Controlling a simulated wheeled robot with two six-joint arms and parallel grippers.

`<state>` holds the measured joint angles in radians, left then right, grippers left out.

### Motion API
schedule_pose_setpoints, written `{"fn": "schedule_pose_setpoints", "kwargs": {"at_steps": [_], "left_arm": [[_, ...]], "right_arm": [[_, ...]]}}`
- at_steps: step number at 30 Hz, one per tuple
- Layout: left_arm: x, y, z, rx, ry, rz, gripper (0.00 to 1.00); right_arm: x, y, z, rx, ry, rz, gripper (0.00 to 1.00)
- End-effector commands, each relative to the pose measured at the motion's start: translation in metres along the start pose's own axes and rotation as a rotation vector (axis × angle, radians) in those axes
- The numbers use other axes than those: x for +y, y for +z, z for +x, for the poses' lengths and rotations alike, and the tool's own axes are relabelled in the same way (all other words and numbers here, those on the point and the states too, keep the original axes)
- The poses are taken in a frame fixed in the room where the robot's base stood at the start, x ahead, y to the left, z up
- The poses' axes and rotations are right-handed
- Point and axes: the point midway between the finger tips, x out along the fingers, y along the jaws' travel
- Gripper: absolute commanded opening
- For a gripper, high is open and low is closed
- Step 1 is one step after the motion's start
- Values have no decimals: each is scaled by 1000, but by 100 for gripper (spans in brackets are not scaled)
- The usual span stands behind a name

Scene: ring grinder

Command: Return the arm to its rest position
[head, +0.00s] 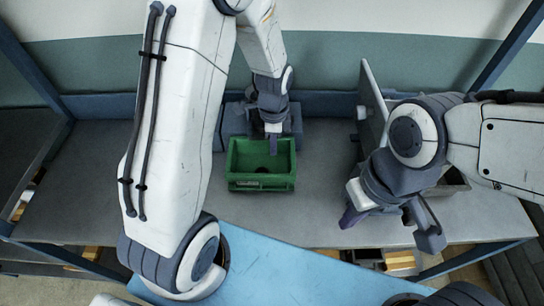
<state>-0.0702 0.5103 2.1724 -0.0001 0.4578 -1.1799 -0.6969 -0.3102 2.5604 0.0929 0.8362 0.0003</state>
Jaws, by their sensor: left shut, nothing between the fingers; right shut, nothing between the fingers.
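My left arm rises from the lower left and bends over at the top of the head view. My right arm comes in from the right. Its gripper (350,217) is shut and empty, tilted down-left over the front right of the grey table (318,190), clear of the bin.
A grey upright panel (369,90) stands on the table behind my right gripper. A grey container (455,184) is partly hidden by my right arm. A dark block-shaped unit (233,122) stands behind the bin. Shelves with small boxes (398,261) lie below the table's front.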

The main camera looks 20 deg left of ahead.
Motion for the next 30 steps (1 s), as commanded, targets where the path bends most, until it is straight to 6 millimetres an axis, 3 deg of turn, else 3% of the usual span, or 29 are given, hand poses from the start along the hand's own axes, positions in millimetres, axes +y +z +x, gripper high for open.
{"fn": "schedule_pose_setpoints", "kwargs": {"at_steps": [6,17,20,24,30], "left_arm": [[0,0,-28,0,-1,0,0],[7,-6,-40,2,-2,-15,0],[30,-23,-60,14,-8,-72,0],[96,-50,-98,40,-7,-226,0],[189,-53,-132,68,25,-459,0]], "right_arm": [[0,0,4,0,0,0,0],[0,0,4,0,0,0,0],[0,0,4,0,0,0,0],[0,0,4,0,0,0,0],[0,0,4,0,0,0,0]]}}
